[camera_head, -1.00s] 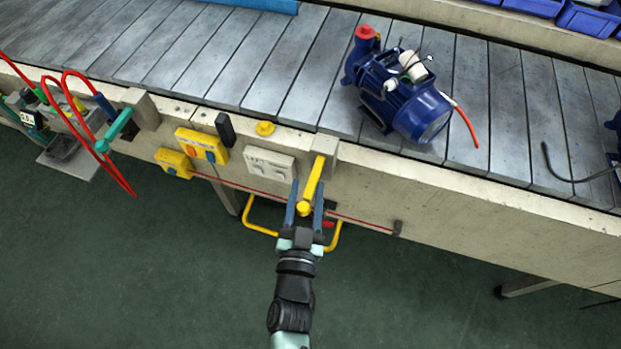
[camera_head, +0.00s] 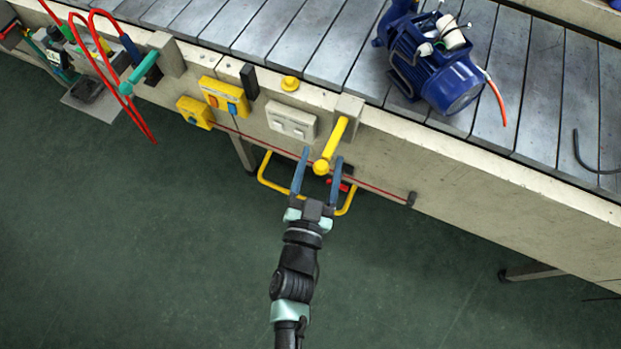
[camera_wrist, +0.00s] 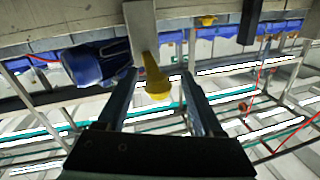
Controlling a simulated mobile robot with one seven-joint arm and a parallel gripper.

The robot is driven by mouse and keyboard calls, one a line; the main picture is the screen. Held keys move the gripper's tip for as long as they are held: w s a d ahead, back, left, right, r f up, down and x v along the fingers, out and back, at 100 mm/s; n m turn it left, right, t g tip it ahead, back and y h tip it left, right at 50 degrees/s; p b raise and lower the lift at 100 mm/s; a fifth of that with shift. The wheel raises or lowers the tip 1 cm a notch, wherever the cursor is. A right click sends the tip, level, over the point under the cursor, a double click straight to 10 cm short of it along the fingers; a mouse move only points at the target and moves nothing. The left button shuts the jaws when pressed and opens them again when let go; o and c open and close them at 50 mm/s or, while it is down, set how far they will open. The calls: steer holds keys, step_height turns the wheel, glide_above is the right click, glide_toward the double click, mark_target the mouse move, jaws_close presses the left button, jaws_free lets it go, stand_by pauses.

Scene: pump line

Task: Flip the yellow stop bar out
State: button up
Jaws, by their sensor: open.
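The yellow stop bar (camera_head: 333,145) is mounted on a grey block at the conveyor's front edge. It sticks out from the edge toward me, with a round knob at its near end. My gripper (camera_head: 320,162) is open, one blue finger on each side of the knob end. In the wrist view the yellow bar (camera_wrist: 153,80) shows between the fingertips (camera_wrist: 159,75), with gaps on both sides. I cannot tell whether either finger touches it.
A blue pump (camera_head: 432,65) sits on the roller conveyor behind the bar. A white switch box (camera_head: 291,121) and a yellow control box (camera_head: 224,96) are left of the bar. A yellow hoop handle (camera_head: 268,183) and a red cord run below.

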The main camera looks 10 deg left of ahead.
steer(key=s+a, duration=0.1)
steer(key=s, duration=0.9)
steer(key=shift+s+a, duration=0.15)
steer(key=shift+s, duration=0.15)
